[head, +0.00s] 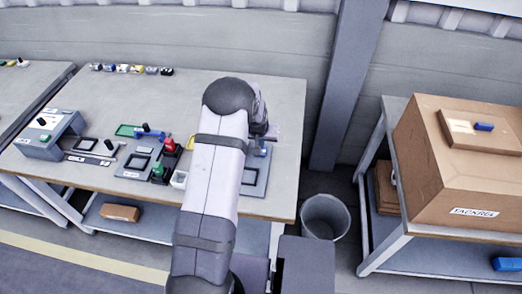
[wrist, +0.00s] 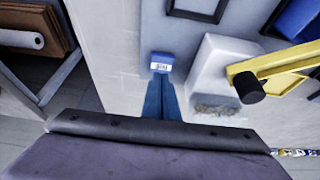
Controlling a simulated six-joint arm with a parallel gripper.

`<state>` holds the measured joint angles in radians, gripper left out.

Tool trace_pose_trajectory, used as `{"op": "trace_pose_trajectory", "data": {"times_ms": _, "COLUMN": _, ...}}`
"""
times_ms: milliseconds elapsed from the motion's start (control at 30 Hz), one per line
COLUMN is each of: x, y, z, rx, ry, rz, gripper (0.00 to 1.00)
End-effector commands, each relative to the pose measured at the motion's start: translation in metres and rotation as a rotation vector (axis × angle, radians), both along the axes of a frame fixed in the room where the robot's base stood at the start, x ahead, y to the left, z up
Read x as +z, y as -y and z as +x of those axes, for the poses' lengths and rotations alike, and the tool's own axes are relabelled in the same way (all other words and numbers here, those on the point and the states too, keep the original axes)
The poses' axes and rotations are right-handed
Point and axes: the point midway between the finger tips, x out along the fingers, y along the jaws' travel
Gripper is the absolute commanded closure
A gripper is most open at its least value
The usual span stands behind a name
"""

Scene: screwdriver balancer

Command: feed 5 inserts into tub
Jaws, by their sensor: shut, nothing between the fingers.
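A white tub-like container (wrist: 222,65) stands on the grey board in the wrist view, with a speckled grey patch at its near end. It also shows in the head view (head: 179,180), left of my arm. I cannot tell whether the patch is inserts. My gripper (wrist: 162,80) is shut and empty, its narrow blue fingers pointing at a small blue block with a white label (wrist: 162,62). The block lies left of the tub; whether the fingertips touch it is unclear. No separate inserts can be made out.
A yellow tool with a black end (wrist: 270,70) reaches close beside the tub. Red and green knobs (head: 169,145) stand left of my arm. A grey bin (head: 325,217) stands on the floor right of the table. The table's back right is clear.

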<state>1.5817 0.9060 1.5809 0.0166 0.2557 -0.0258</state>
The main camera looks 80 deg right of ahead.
Motion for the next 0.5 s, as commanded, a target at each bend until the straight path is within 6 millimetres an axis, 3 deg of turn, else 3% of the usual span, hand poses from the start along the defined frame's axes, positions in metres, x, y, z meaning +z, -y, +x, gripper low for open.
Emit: {"op": "trace_pose_trajectory", "data": {"times_ms": 500, "x": 0.041, "y": 0.000, "z": 0.000, "rx": 0.000, "ry": 0.000, "rz": -0.001, "gripper": 1.00}}
